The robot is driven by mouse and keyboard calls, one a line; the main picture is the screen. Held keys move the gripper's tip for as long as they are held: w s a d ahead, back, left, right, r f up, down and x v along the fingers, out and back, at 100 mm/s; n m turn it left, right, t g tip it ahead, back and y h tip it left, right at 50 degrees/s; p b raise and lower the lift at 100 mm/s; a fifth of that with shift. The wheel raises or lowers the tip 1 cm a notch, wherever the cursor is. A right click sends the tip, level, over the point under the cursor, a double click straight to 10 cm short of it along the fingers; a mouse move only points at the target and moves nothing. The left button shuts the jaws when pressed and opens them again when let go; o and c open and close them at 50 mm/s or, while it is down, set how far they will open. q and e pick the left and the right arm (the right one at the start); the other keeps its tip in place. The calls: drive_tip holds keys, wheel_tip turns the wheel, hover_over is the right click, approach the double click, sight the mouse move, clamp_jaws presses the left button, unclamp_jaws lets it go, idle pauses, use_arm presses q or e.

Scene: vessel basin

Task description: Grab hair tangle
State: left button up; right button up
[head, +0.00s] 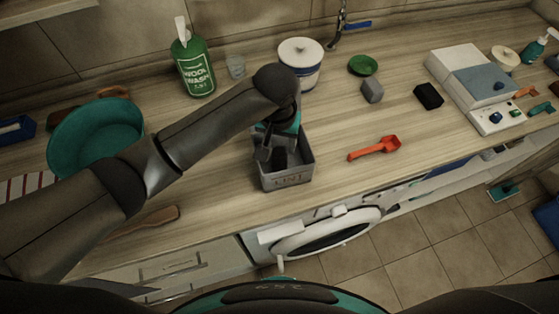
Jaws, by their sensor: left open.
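A grey open-topped box marked LINT (300,176) stands near the front edge of the counter. My left gripper (271,156) points down into it, with its fingers inside or just above the opening; it is open. A dark patch shows between and beside the fingers inside the box. I cannot tell whether it is the hair tangle or part of the gripper. No hair tangle can be made out clearly elsewhere. My right gripper is out of view.
A red scoop (375,148) lies right of the box. A grey block (372,91) and a black block (429,96) sit behind it. A white lidded canister (302,62), a green wool wash bottle (194,66) and a teal basin (95,135) stand around my left arm.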

sight(279, 151)
use_arm(q)
drive_tip(key=f, duration=0.4)
drive_tip(key=shift+w+f, duration=0.4)
clamp_jaws()
idle(1.1)
